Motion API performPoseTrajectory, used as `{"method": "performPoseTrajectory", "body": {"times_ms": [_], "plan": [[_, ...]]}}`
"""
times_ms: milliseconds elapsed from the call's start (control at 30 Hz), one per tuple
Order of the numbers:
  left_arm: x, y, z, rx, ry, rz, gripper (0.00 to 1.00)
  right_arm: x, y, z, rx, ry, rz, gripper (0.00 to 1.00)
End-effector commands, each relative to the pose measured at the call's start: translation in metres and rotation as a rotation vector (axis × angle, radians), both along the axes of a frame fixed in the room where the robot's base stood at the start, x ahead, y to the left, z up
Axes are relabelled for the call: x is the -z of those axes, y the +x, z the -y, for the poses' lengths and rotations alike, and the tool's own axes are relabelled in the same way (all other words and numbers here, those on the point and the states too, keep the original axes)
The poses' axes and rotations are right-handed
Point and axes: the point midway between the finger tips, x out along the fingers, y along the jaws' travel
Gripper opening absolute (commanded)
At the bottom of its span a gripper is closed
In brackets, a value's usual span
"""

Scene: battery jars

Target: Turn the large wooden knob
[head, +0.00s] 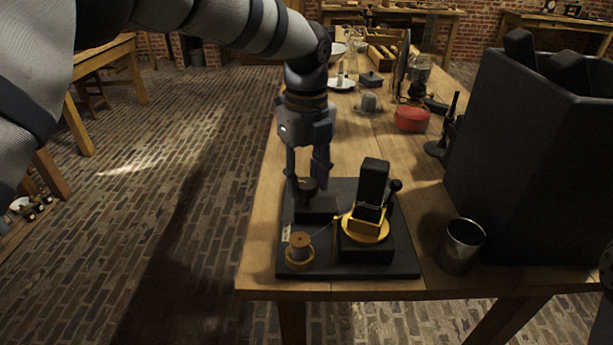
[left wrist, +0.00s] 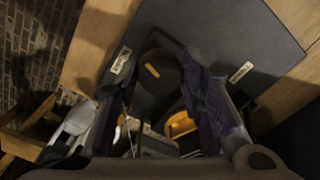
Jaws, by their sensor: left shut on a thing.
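The large wooden knob (head: 307,184) is dark brown and round, on a black block at the back left of a black board (head: 400,263). In the left wrist view the knob (left wrist: 158,78) shows a short yellow mark on its top. My left gripper (head: 308,178) points straight down over it, shut on the knob with one finger on either side. The fingers hide part of the knob. In the left wrist view the left gripper (left wrist: 162,88) has the knob between its fingers. My right gripper is not in view.
On the board, a pale wooden spool (head: 300,246) stands front left and a brass-and-black device (head: 367,222) stands right of the gripper. A metal cup (head: 461,243) and a large dark box (head: 530,160) stand further right. A red tin (head: 411,118) sits behind.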

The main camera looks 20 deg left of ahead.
Motion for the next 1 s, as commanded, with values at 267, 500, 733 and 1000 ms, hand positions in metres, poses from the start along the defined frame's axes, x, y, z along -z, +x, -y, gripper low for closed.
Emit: {"method": "performPoseTrajectory", "body": {"times_ms": [267,500,733,1000], "plan": [[0.001,-0.001,0.0,0.016,0.0,-0.004,0.08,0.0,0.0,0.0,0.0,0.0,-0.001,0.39],[0.001,-0.001,0.0,0.015,0.0,-0.004,0.38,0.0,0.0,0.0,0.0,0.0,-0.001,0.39],[0.001,-0.001,0.0,0.015,0.001,-0.002,0.56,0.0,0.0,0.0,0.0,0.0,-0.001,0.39],[-0.018,0.001,0.0,0.014,-0.001,0.003,0.56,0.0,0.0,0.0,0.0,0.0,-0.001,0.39]]}}
